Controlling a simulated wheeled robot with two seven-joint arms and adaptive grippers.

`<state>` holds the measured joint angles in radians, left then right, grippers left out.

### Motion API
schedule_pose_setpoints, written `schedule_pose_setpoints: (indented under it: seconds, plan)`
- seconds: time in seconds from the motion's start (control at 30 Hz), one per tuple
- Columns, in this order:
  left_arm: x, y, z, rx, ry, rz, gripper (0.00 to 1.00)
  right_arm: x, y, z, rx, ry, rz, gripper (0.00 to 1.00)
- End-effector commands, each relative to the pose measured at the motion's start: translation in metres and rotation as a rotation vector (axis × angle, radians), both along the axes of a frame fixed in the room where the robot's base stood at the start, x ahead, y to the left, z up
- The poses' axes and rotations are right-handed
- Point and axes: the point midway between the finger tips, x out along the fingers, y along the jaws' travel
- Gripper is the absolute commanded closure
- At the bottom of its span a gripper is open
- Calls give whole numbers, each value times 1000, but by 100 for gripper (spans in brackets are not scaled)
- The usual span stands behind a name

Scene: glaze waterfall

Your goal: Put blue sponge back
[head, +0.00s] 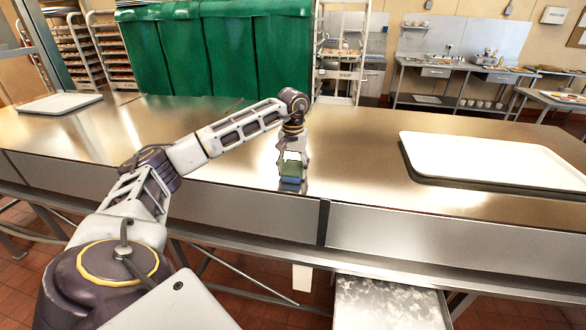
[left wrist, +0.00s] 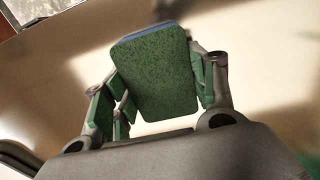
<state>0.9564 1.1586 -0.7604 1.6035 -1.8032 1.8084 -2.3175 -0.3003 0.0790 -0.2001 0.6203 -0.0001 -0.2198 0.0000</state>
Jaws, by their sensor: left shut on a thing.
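The sponge (left wrist: 158,80) fills the middle of the left wrist view, with a green scouring face toward the camera and a blue layer along its far edge. In the head view the sponge (head: 291,180) is small, near the front edge of the metal counter. My left gripper (head: 292,165) points down there and is shut on it. In the left wrist view the green-padded fingers of the left gripper (left wrist: 160,92) flank the sponge on both sides. Whether the sponge touches the counter is hard to tell. My right gripper is not in view.
A long metal counter (head: 240,188) runs across the view. A large white tray (head: 490,160) lies at its right, and a smaller white tray (head: 60,103) at its far left. Green covered bins (head: 215,55) and a wire rack (head: 342,60) stand behind. The counter between the trays is mostly clear.

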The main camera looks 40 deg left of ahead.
Motion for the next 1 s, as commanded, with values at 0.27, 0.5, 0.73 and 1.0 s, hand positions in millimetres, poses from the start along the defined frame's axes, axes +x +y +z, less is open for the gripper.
schedule_pose_setpoints:
  seconds: [0.27,0.5,0.73,1.0]
  plan:
    - [0,0,-2,0,0,0,23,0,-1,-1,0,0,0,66]
    - [0,0,-2,0,0,0,22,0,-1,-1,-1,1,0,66]
    - [0,0,0,0,0,0,22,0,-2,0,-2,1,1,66]
    - [1,0,17,-1,-3,0,22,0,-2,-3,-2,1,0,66]
